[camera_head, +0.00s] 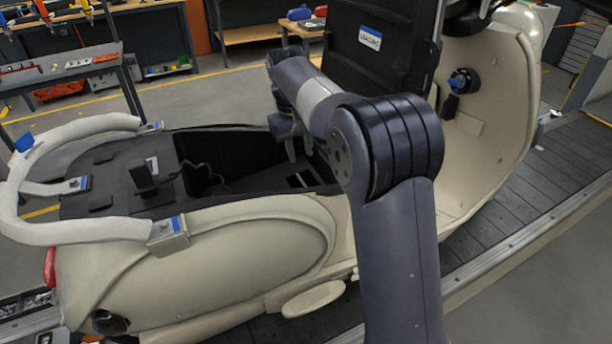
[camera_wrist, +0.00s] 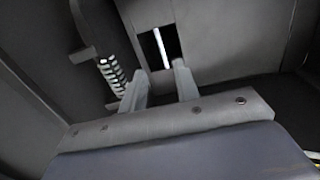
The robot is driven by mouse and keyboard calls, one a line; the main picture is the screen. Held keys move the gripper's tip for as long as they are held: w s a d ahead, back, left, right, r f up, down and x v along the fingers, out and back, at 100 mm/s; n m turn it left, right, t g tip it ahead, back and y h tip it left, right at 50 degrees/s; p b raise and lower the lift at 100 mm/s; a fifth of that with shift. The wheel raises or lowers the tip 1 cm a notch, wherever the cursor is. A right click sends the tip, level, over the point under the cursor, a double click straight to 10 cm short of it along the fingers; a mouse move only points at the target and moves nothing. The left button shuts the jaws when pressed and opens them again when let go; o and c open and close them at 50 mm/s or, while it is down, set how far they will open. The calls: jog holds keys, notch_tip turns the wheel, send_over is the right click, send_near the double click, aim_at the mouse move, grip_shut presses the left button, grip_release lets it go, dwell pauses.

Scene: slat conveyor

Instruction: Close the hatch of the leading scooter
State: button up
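The cream scooter (camera_head: 230,245) stands on the slat conveyor, its rear at the left and its front shield at the right. Its hatch, a dark upright panel with a blue and white label (camera_head: 372,52), stands raised at the front of the open black compartment (camera_head: 235,160). My gripper (camera_head: 299,152) is over the compartment near the hatch's base, partly hidden by my arm. In the wrist view its two fingers (camera_wrist: 158,85) are apart with nothing seen between them. Beyond them are a grey surface with a dark rectangular opening (camera_wrist: 157,45) and a ribbed spring-like part (camera_wrist: 112,75).
A padded white grab rail (camera_head: 75,229) curves around the scooter's rear. Workbenches (camera_head: 110,60) with tools and bins stand at the back, beyond open floor. My arm hides part of the hatch's lower edge.

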jog(key=f, duration=0.6)
jog(key=d+f, duration=0.1)
jog(key=f, duration=0.3)
jog(key=shift+w+p, duration=0.15)
jog(key=shift+p, duration=0.2)
jog(key=shift+c, duration=0.3)
grip_shut()
dwell(0.4)
jog(key=shift+o, duration=0.3)
grip_release()
notch_tip(320, 180, up, 11)
jog(key=a, duration=0.1)
jog(key=shift+s+b, duration=0.25)
jog(key=shift+b, duration=0.1)
